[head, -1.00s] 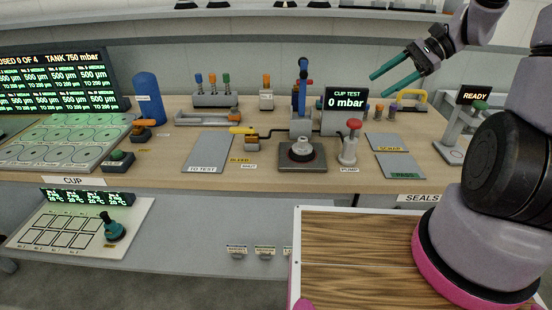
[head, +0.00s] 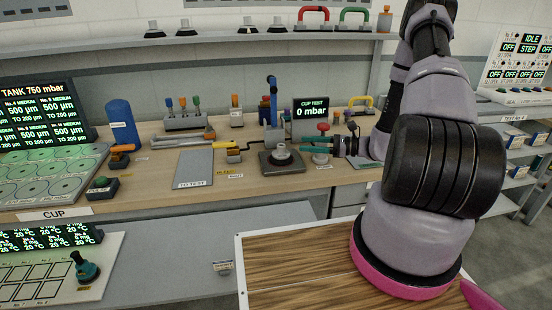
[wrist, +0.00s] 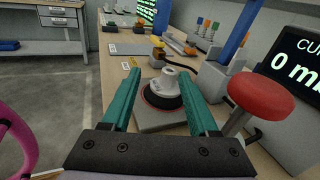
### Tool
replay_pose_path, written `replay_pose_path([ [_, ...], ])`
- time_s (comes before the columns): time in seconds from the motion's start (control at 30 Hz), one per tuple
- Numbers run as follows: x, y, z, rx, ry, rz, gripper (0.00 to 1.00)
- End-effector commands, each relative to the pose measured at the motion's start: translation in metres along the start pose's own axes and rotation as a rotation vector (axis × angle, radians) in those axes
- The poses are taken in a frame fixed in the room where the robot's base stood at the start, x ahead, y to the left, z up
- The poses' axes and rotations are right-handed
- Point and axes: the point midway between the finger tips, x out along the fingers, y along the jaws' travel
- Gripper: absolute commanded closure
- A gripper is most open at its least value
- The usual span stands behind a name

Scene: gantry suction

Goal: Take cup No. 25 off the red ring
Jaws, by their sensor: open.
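A suction cup (head: 281,153), light grey on top with a dark lip, sits on the square grey test stand (head: 282,171). The wrist view shows the cup (wrist: 168,84) upright, with a thin red ring (wrist: 149,102) around its dark base. I cannot read a number on it. My gripper (head: 302,147) is open, its teal fingers level and just right of the cup in the head view. In the wrist view the gripper (wrist: 158,80) points at the cup, which shows between the two fingers. I cannot tell whether they touch it.
A red-topped pump button (wrist: 262,95) stands close to the right finger. The CUP TEST display (head: 311,108) reads 0 mbar. A blue post (head: 272,100) rises behind the stand. A yellow-handled bleed valve (head: 228,147) and the grey TO TEST pad (head: 194,169) lie to the left.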

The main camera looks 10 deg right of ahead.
Motion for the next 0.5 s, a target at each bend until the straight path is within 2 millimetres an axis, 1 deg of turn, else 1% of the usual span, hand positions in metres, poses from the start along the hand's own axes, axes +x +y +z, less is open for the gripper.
replay_pose_path([
  [0.03,-0.002,-0.001,-0.009,0.018,-0.009,-0.023,0.4],
  [0.13,-0.004,-0.003,-0.023,0.051,-0.028,-0.066,0.4],
  [0.3,-0.007,-0.005,-0.038,0.085,-0.047,-0.119,0.4],
  [0.37,-0.004,-0.006,-0.04,0.089,-0.05,-0.124,0.4],
  [0.5,0.017,-0.008,-0.039,0.089,-0.051,-0.122,0.4],
])
